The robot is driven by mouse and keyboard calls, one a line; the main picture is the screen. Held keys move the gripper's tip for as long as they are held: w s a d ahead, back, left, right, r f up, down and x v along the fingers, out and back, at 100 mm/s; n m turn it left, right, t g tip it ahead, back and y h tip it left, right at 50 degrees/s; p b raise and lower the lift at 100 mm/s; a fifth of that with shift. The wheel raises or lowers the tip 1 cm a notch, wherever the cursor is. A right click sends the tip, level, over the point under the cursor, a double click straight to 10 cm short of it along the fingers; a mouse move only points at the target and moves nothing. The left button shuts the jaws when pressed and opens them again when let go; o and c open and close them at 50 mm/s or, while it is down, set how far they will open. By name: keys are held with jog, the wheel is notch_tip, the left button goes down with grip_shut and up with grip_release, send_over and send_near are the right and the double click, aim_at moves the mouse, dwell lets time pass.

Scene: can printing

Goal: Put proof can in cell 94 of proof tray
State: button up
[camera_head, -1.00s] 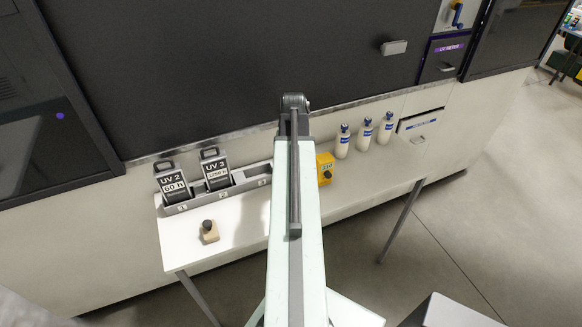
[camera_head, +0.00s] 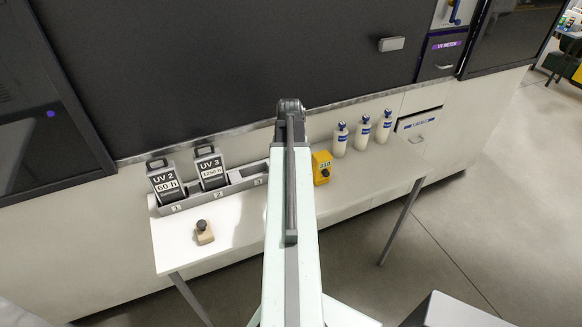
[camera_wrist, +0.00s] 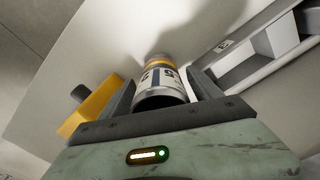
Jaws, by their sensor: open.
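A can (camera_wrist: 160,82) shows in the wrist view, white and grey with dark printing and an orange band at its far end. I cannot tell whether it is the proof can. It is between the two fingers of my gripper (camera_wrist: 163,92), which is open, one finger on each side. Whether either finger touches the can is not clear. In the head view my own arm hides the gripper and the can. No proof tray or cell 94 can be made out in either view.
The white table (camera_head: 235,228) holds a grey rack (camera_head: 251,176) with cartridges UV 2 (camera_head: 166,184) and UV 3 (camera_head: 211,170), a wooden-based stamp (camera_head: 204,233), a yellow box (camera_head: 322,168) and white bottles (camera_head: 363,136). A dark-panelled machine (camera_head: 220,70) rises behind. Open floor lies right.

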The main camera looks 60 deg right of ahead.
notch_tip(320, 180, up, 13)
jog(key=p, duration=1.2)
jog(key=shift+f, duration=0.3)
